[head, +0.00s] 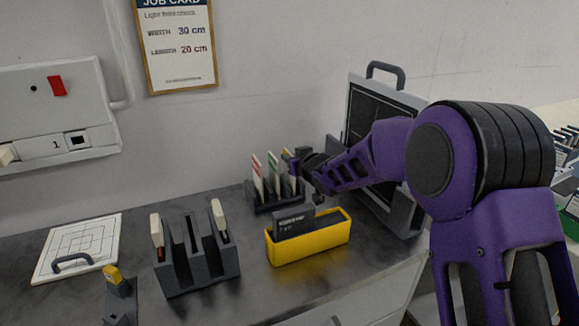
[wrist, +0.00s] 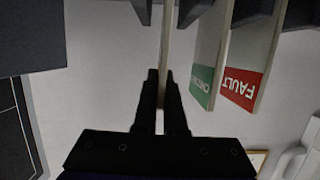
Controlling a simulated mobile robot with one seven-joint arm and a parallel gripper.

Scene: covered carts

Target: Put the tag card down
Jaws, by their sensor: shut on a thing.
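My gripper (head: 291,163) is at the dark slotted rack (head: 262,207) near the wall. In the wrist view my gripper (wrist: 160,75) is shut on a thin pale tag card (wrist: 166,35), seen edge-on. The held card's far end reaches between two dark dividers of the rack (wrist: 190,12); whether it touches the slot bottom cannot be told. Beside it stand a green-labelled card (wrist: 202,82) and a red-labelled FAULT card (wrist: 241,85), upright in the rack. In the head view the red card (head: 257,178) and green card (head: 272,172) are left of my gripper.
A yellow bin (head: 310,243) with a dark box (head: 293,222) stands in front. A larger slotted holder (head: 198,269) with pale-handled items is at front left. A white board (head: 78,248) lies further left. A dark-faced panel with a handle (head: 378,112) stands behind my arm.

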